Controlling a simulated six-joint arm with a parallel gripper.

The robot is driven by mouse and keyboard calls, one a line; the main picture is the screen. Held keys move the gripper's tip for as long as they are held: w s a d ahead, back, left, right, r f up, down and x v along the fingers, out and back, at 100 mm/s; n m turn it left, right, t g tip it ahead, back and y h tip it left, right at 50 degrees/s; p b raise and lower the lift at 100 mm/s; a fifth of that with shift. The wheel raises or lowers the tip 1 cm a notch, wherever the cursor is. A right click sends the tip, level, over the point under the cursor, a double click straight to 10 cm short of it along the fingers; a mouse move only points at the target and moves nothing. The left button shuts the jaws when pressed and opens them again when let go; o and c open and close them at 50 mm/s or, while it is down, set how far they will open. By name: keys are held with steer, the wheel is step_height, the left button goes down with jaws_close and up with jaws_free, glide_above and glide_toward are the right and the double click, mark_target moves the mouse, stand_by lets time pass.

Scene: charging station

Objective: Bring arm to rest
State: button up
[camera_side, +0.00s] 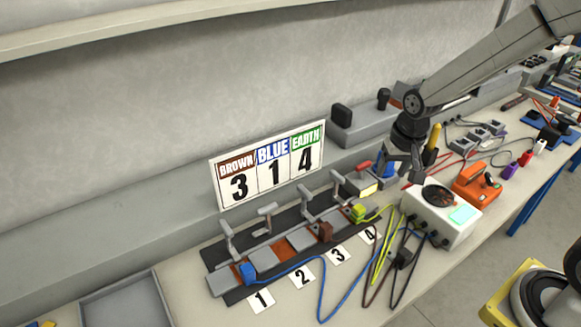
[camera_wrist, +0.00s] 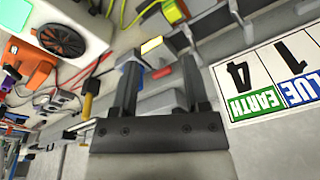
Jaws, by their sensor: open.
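My gripper (camera_side: 418,168) hangs above the bench between the terminal row and the white charger box. In the wrist view my gripper (camera_wrist: 160,75) shows two dark fingers held apart with nothing between them. The terminal strip (camera_side: 233,296) carries several clamps. A blue connector (camera_side: 248,273) sits at terminal 1, a brown connector (camera_side: 325,232) at terminal 3 and a yellow-green connector (camera_side: 358,212) at terminal 4. The sign (camera_side: 268,165) reads brown 3, blue 1, earth 4. It also shows upside down in the wrist view (camera_wrist: 270,80).
The white charger box (camera_side: 436,222) with a round fan stands right of the strip. An orange device (camera_side: 476,187) is behind it. Loose cables (camera_side: 375,265) lie across the bench front. A grey tray (camera_side: 125,302) is at the lower left. The wall runs behind.

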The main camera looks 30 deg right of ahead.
steer(key=s+a+n, duration=0.2)
steer(key=s+n, duration=0.3)
steer(key=s, duration=0.4)
steer(key=shift+a+f+n+t, duration=0.2)
steer(key=shift+n+t, duration=0.1)
steer(key=shift+t, duration=0.1)
stand_by(2.4)
